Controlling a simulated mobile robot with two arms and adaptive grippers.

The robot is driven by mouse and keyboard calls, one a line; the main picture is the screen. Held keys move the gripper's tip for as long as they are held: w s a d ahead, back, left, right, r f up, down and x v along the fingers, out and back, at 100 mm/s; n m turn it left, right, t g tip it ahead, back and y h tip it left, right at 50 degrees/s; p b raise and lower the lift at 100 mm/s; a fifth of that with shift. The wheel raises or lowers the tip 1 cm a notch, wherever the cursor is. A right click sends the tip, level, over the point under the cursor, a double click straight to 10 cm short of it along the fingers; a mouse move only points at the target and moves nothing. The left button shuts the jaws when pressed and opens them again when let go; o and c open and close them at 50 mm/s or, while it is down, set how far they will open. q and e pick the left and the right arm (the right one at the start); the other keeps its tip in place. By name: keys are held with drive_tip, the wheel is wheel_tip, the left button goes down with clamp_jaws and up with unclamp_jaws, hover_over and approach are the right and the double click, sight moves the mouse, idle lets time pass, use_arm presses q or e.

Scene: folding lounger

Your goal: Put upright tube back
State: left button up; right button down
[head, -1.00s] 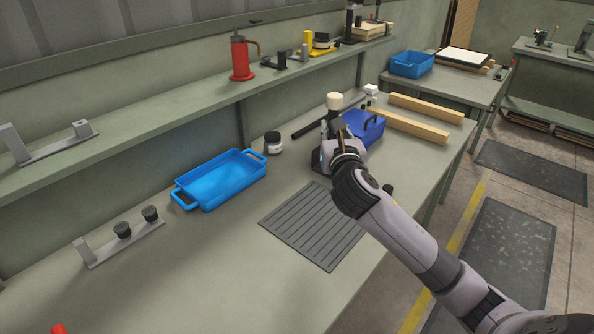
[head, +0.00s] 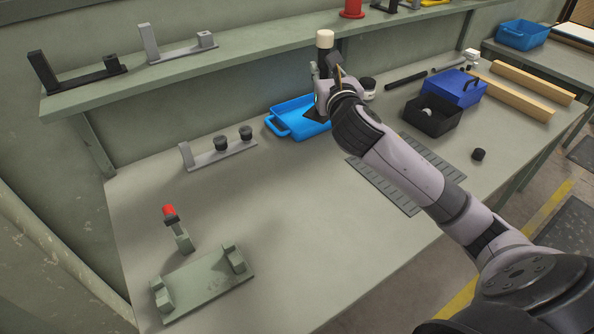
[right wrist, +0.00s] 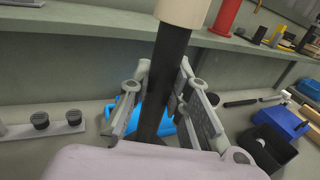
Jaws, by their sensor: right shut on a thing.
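My right gripper (head: 324,88) is shut on a dark tube (head: 324,60) with a cream cap (head: 325,39). It holds the tube roughly upright, in front of the blue tray (head: 283,128) in the head view. The right wrist view shows the dark tube (right wrist: 167,75) between the fingers (right wrist: 158,104), with its cream cap (right wrist: 183,10) at the top edge. The tube's lower end is hidden by the gripper. My left gripper is not in view.
A grey holder with two black knobs (head: 215,155) stands left of the tray. A green bracket base (head: 205,282) and a red-topped clamp (head: 176,228) are at front left. A black bin (head: 432,117) and blue box (head: 456,88) stand right.

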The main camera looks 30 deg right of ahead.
wheel_tip(320, 180, down, 20)
drive_tip(key=b, duration=0.4)
drive_tip(key=shift+r, duration=0.15)
drive_tip(key=shift+f, duration=0.25)
drive_tip(key=c, duration=1.5)
unclamp_jaws()
drive_tip(key=shift+r, duration=0.1)
